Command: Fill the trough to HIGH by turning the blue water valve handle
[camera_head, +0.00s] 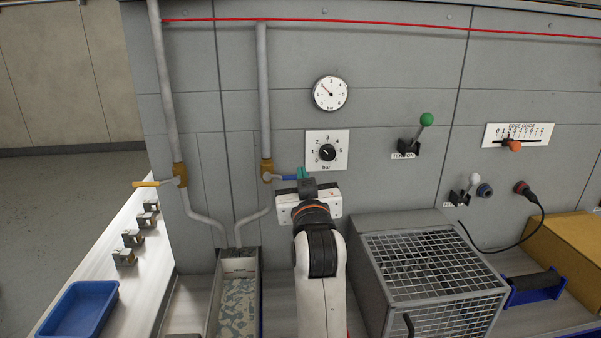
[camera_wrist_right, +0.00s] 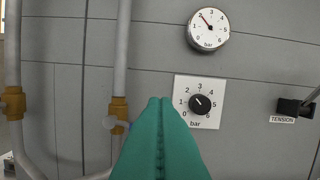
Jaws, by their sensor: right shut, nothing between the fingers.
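The blue water valve handle (camera_head: 286,178) sticks out to the right from a brass valve (camera_head: 267,168) on the right-hand wall pipe. My right gripper (camera_head: 302,173), with teal fingers, is shut and empty at the handle's right end. I cannot tell whether it touches the handle. The trough (camera_head: 240,265) is below the pipes, with a mottled blue-grey and beige inside; no level mark is readable. My left gripper is out of view.
A yellow-handled valve (camera_head: 147,184) is on the left pipe. A pressure gauge (camera_head: 330,93) and a bar dial (camera_head: 327,151) are above my right gripper. A wire-mesh box (camera_head: 430,262) stands right of my arm. A blue tray (camera_head: 80,306) is at lower left.

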